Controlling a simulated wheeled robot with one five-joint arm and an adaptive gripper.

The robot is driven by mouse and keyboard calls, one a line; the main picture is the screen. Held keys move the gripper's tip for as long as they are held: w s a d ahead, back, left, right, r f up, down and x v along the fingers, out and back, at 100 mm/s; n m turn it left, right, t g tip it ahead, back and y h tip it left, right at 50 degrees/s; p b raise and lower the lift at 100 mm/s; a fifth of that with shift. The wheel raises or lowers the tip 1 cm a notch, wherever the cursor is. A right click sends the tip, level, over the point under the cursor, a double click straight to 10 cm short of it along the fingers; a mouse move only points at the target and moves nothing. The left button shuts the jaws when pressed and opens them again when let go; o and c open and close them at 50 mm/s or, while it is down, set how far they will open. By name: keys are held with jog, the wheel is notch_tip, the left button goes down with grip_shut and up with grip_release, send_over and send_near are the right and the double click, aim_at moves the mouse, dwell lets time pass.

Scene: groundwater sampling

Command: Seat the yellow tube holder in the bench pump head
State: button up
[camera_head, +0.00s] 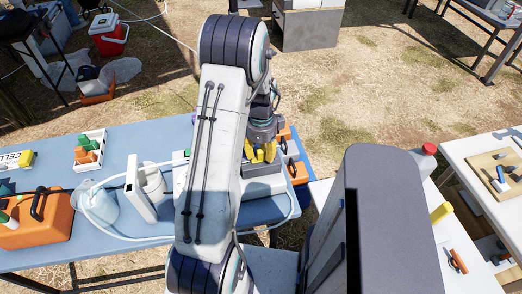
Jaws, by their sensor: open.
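My gripper (262,152) points down over the right end of the blue table, with yellow parts at its tip. I cannot tell whether these are only its fingertips or include the yellow tube holder. Just below it is a grey boxy unit (265,185), which may be the bench pump; its head is hidden by my gripper and arm. A separate yellow block (441,212) lies on the white table at the right; I cannot tell if it is the tube holder.
The blue table (130,250) carries an orange case (38,222), a clear jug (98,205), a white upright device (140,190) with a hose, and a white tray (90,150) of coloured pieces. An orange case (298,172) stands right of the grey unit. A wooden board (495,178) lies far right.

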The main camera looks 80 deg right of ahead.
jog(key=shift+r, duration=0.1)
notch_tip(320, 180, up, 9)
jog(key=shift+d+r+b, duration=0.1)
jog(key=shift+d+b, duration=0.05)
jog(key=shift+b, duration=0.25)
jog(key=w+a+r+n+h, duration=0.1)
jog(key=w+a+r+n, duration=0.2)
jog(key=w+a+n, duration=0.35)
jog(key=w+a+r+n+t+b, duration=0.1)
jog(key=w+a+r+n, duration=0.35)
jog(key=w, duration=0.35)
jog(key=w+a+r+n+h, duration=0.1)
jog(key=w+a+r+n, duration=0.2)
jog(key=w+a+n, duration=0.4)
jog(key=a+n+t+y, duration=0.1)
jog(key=a+n+t, duration=0.1)
jog(key=a+n, duration=1.6)
jog(key=shift+s+a+t+y, duration=0.4)
jog(key=shift+a, duration=1.6)
jog(key=shift+d, duration=0.1)
